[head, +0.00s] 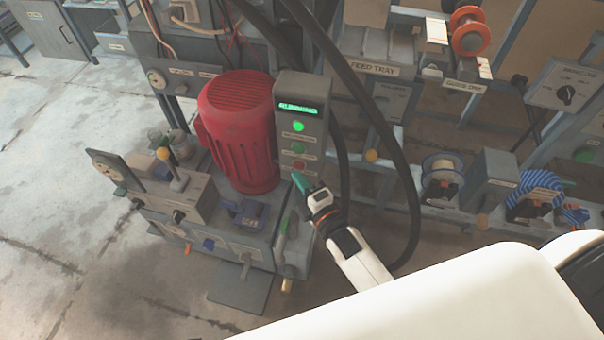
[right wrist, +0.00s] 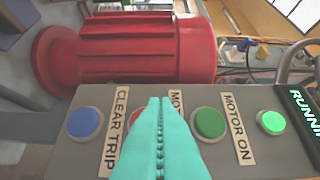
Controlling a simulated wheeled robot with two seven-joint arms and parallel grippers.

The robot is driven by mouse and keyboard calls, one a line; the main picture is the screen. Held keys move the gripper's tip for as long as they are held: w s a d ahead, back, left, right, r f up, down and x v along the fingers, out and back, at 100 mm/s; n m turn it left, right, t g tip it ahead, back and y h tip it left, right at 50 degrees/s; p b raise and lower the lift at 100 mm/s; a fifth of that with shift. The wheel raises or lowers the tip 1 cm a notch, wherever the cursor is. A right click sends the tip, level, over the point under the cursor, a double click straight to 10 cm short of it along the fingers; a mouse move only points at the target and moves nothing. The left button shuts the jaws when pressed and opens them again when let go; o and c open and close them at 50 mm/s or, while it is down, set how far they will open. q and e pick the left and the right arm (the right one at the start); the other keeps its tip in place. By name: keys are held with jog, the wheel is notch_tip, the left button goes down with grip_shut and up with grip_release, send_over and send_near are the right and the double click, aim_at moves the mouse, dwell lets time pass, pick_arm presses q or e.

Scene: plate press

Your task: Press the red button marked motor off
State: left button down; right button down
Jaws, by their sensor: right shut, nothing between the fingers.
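The grey control box (head: 287,95) stands beside the red motor, with a lit green display at its top. The red button (head: 299,165) sits below the green button (head: 298,149) on its face. In the right wrist view the red button (right wrist: 136,116) is mostly hidden behind my fingers; its label shows only "MO". My right gripper (head: 297,178) is shut and empty, its teal fingertips close to the box's lower face. It also shows in the right wrist view (right wrist: 160,100), in front of the red button; I cannot tell whether it touches. My left gripper is out of view.
A blue button (right wrist: 85,123) is labelled CLEAR TRIP and a green one (right wrist: 208,123) MOTOR ON. A green lamp (right wrist: 271,122) is lit near the display reading "RUNNIN". The red motor (head: 236,130) stands left of the box. Black hoses (head: 400,150) hang to the right.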

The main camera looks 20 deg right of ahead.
jog(key=shift+w+d, duration=0.55)
jog(key=shift+w, duration=0.2)
